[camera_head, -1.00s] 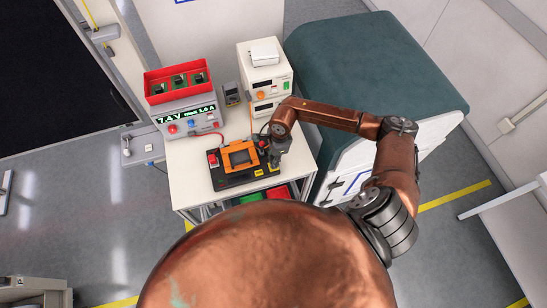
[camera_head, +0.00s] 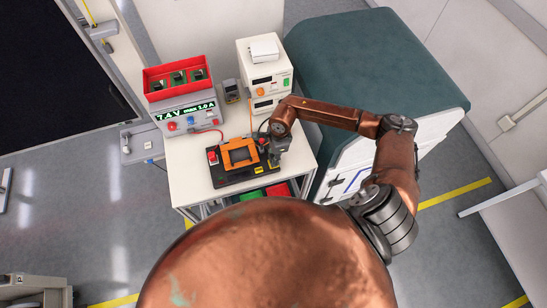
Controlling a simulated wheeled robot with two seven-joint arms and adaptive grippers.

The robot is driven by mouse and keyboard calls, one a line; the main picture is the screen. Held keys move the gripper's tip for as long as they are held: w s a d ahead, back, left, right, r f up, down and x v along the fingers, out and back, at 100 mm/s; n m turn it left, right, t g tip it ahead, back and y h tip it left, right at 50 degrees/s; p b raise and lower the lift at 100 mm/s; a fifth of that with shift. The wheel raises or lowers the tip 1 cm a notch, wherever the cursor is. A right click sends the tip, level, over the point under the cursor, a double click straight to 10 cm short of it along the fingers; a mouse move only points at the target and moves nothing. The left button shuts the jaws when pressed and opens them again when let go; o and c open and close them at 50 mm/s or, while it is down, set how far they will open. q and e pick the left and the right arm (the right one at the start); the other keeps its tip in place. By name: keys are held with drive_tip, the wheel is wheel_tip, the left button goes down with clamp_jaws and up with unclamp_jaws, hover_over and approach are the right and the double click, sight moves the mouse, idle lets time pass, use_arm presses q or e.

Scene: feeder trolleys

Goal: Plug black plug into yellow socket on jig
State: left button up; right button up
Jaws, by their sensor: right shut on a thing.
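The jig is a black base (camera_head: 233,180) with an orange frame (camera_head: 239,153) on top, on the white trolley top. A small yellow patch (camera_head: 259,170) shows at its front right; it may be the yellow socket, too small to be sure. My right gripper (camera_head: 273,161) points down at the jig's right end. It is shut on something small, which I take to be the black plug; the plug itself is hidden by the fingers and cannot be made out. Whether it touches the socket cannot be told. My left gripper is out of view.
A power supply (camera_head: 187,119) with a red bin (camera_head: 151,88) of boards stands at back left. A white instrument stack (camera_head: 264,72) stands behind the jig, with a handheld meter (camera_head: 231,90) beside it. A red button (camera_head: 212,156) is on the jig's left. A green-covered unit (camera_head: 400,60) is at right.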

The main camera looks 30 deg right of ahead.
drive_tip(key=shift+b, duration=0.75)
idle(1.5)
drive_tip(key=shift+f+b, duration=0.55)
drive_tip(key=shift+f, duration=0.05)
drive_tip(key=o, duration=1.1)
drive_tip(key=shift+o, duration=0.2)
drive_tip(key=r, duration=0.4)
drive_tip(key=d+r, duration=0.1)
drive_tip(key=r, duration=0.7)
drive_tip(key=shift+s+d, duration=0.2)
